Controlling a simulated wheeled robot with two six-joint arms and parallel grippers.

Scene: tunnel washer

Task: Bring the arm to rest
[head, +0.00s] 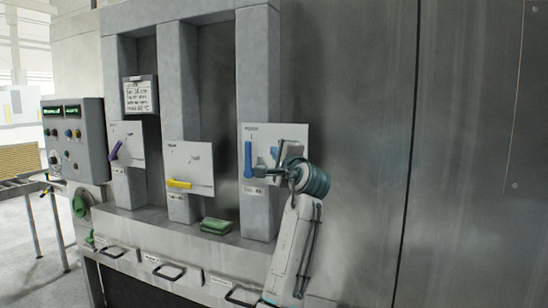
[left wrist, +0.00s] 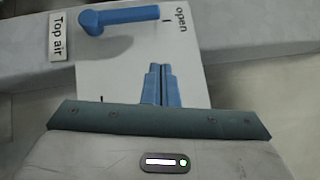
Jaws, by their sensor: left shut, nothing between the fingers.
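My left gripper (head: 273,153) is in front of the white plate (head: 290,134) on the right-hand pillar. Its blue fingers are shut together and empty, as the left wrist view shows (left wrist: 160,82). The blue lever (head: 248,158) on that plate stands upright, its handle toward the word "open". In the left wrist view the lever (left wrist: 125,16) is apart from my fingertips, with a "Top air" label (left wrist: 62,35) beside it. My wrist hides part of the plate's right side. My right gripper is not in view.
A yellow lever (head: 180,184) lies level and a purple lever (head: 116,150) is tilted on plates to the left. A green object (head: 216,226) sits on the ledge. Drawers with black handles (head: 172,272) line the front below. A control box (head: 75,140) stands left.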

